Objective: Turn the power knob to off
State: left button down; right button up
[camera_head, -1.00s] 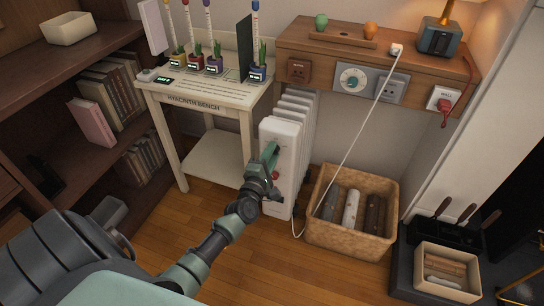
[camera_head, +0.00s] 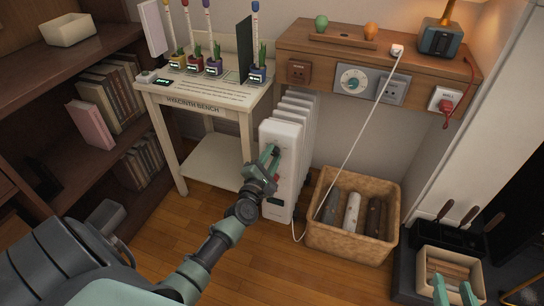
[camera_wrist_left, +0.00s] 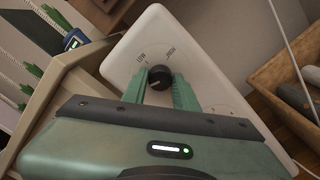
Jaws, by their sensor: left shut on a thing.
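A white radiator heater (camera_head: 286,135) stands on the floor beside the bench. Its front panel (camera_wrist_left: 165,35) fills the middle of the left wrist view. A round dark knob (camera_wrist_left: 159,77) with a light pointer sits on this panel, with scale lettering that seems to read LOW and HIGH. My left gripper (camera_wrist_left: 160,88) has its green fingers on both sides of this knob, shut on it. In the head view my left gripper (camera_head: 271,156) is at the upper front of the heater and hides most of the knob. My right gripper (camera_head: 454,292) is open and empty at the bottom right.
A white bench (camera_head: 200,98) with potted plants stands left of the heater. A white cord (camera_head: 352,150) runs from the wooden shelf (camera_head: 440,70) to the floor. A box (camera_head: 424,262) stands near my right gripper.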

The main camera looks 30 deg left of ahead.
pick_arm(q)
jog(key=c, duration=1.1)
grip_release()
jog(key=p+v, duration=0.1)
jog(key=v, duration=0.7)
pick_arm(e)
jog(key=s+f+g, duration=0.1)
jog(key=f, duration=0.1)
jog(key=s+d+f+g, duration=0.1)
jog(key=s+f, duration=0.1)
jog(key=shift+d+f+g+h, duration=0.1)
jog(key=shift+d+g+h, duration=0.1)
jog(key=shift+g+h, duration=0.15)
pick_arm(q)
jog(key=shift+w+a, duration=0.1)
